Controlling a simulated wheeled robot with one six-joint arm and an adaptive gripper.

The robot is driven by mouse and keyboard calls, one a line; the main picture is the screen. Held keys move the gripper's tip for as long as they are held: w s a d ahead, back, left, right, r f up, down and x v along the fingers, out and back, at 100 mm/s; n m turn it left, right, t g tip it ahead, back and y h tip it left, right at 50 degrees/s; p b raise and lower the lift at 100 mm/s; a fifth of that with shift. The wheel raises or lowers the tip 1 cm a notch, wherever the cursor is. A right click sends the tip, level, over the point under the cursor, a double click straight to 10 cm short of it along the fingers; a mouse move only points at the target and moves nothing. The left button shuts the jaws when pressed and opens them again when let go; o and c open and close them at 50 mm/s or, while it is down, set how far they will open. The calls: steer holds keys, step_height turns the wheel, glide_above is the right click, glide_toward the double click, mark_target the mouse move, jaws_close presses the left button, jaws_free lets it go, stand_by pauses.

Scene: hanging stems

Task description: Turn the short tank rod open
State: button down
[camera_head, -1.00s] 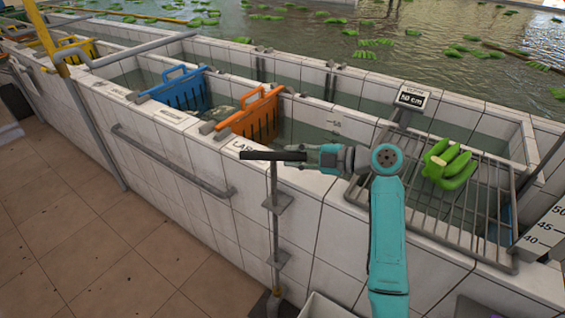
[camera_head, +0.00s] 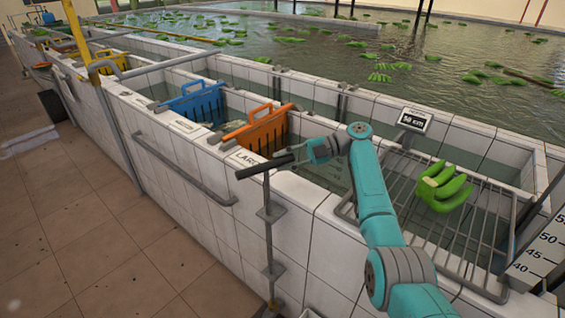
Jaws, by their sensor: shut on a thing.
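The short tank rod (camera_head: 268,235) stands upright against the outer face of the white tiled tank wall, held by brackets. Its dark T-shaped handle (camera_head: 258,168) sits on top, about level with the wall's rim. The handle lies slanted in the picture, its right end higher and over the rim. My gripper (camera_head: 299,155) reaches in from the right and is shut on the right end of the handle. The left end sticks out free over the floor side. The exact finger contact is small and partly hidden.
An orange gate (camera_head: 262,131) and a blue gate (camera_head: 192,104) stand in the tank channels behind. Green bananas (camera_head: 440,187) lie on a metal rack (camera_head: 425,225) at right, near a display (camera_head: 413,120). A grey rail (camera_head: 180,168) runs along the wall.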

steer(key=shift+w+a+f+n+g, duration=0.1)
steer(key=shift+w+a+n+g, duration=0.1)
steer(key=shift+n+g, duration=0.5)
stand_by(0.3)
steer(key=c, duration=0.9)
jaws_free()
step_height(320, 180, up, 10)
steer(key=shift+r, duration=0.1)
